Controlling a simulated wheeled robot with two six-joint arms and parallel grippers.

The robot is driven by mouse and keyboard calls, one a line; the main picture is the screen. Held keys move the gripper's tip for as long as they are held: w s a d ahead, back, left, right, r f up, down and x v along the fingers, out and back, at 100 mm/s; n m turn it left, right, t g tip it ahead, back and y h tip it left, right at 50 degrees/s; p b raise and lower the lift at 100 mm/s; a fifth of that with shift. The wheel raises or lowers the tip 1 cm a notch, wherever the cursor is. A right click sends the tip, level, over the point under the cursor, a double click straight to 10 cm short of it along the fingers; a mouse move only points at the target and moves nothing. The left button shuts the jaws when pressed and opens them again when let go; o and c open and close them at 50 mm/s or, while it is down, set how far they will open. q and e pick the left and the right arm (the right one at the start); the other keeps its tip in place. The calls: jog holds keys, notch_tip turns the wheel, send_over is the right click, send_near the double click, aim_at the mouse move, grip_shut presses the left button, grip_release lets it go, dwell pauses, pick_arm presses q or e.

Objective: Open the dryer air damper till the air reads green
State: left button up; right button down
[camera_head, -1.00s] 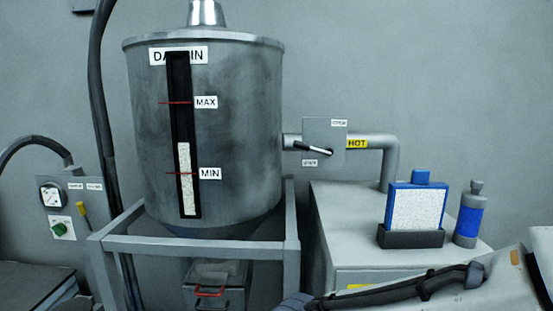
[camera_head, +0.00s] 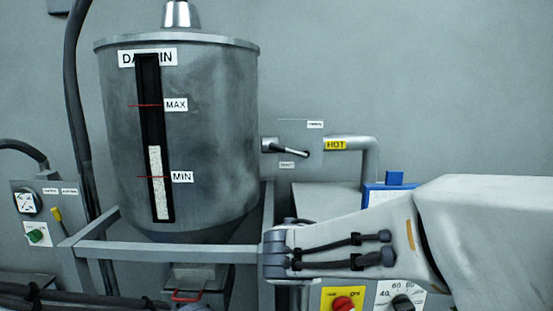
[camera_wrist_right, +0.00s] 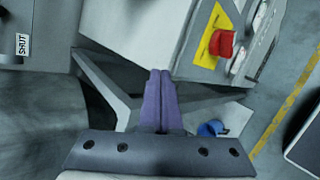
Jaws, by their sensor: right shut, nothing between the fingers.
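The damper plate (camera_head: 317,137) is on the pipe right of the drying bin. In the head view my right arm reaches in below the damper; the fingers are not clear there. A round dial (camera_head: 27,201) is at the far left; its reading is too small to tell. My left gripper is not in view.
The steel bin (camera_head: 210,130) stands on a grey frame (camera_head: 160,252), left of the damper. A yellow HOT label (camera_head: 336,145) marks the pipe. A red knob (camera_head: 343,303) and a scaled dial (camera_head: 402,303) sit below my right arm. A blue-framed block (camera_head: 375,192) is partly hidden behind it.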

aim_at(287, 151)
jog(key=w+a+r+n+t+y+p, duration=0.1)
jog(key=w+a+r+n+t+p, duration=0.2)
jog(key=w+r+n, duration=0.3)
jog(key=w+a+r+n+t+y+p, duration=0.2)
jog(key=w+a+r+n+t+p, duration=0.2)
jog(key=w+r, duration=0.6)
jog(key=w+n+p, duration=0.2)
jog(key=w+n, duration=0.1)
jog(key=w, duration=0.4)
jog(key=shift+a+t+y, duration=0.2)
jog(key=shift+t+y, duration=0.1)
jog(key=shift+r, duration=0.1)
